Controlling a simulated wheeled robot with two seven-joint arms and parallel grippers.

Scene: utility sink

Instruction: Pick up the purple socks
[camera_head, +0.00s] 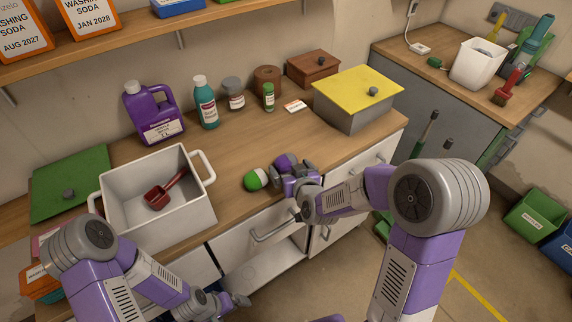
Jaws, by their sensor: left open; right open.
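A rounded purple bundle, which looks like the purple socks (283,161), lies on the wooden counter near its front edge, partly hidden by my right gripper. My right gripper (303,172) is open and right at the bundle; I cannot tell whether its fingers are around it or touching it. My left gripper (237,300) is open and low at the front, below the counter top and away from the socks.
A green and white rolled bundle (256,180) sits just left of the socks. A white basin (190,212) with a red scoop (160,196) stands to the left. Bottles and jars line the wall. A grey box with a yellow lid (350,88) stands at the right.

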